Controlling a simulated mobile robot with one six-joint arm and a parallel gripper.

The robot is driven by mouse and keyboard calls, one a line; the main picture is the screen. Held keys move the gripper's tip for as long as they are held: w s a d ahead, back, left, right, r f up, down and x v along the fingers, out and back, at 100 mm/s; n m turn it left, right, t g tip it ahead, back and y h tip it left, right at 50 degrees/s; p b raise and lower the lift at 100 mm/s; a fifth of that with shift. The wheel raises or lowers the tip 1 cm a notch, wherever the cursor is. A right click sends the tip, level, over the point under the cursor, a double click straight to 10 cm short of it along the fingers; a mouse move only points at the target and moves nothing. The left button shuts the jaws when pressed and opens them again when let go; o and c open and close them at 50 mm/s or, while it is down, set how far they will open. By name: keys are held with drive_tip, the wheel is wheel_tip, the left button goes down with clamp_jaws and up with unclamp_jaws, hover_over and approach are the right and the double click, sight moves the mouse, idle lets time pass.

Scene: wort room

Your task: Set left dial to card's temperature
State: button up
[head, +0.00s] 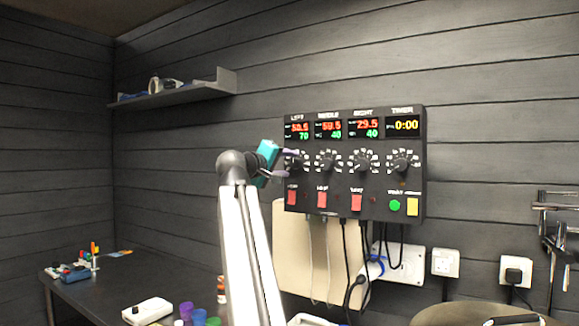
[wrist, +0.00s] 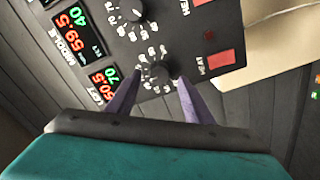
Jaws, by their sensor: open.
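A black control box (head: 400,190) hangs on the dark plank wall. The left dial (wrist: 156,73), a black knob with a white scale, is below that display. My gripper (wrist: 160,80), teal with purple fingers, is open, one finger on each side of this dial; contact cannot be told. In the head view my gripper (head: 288,165) partly hides the dial. I cannot make out a readable card in either view.
The middle dial (head: 327,160), right dial (head: 362,161) and timer dial (head: 401,162) are in a row beside it. Red switches (head: 322,200) sit below. Cables hang under the box. A dark table (head: 120,290) at lower left holds small items. A shelf (head: 190,92) is upper left.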

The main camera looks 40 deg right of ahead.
drive_tip(key=b+v, duration=0.1)
drive_tip(key=v, duration=1)
drive_tip(key=shift+a, duration=0.2)
drive_tip(key=shift+f, duration=0.1)
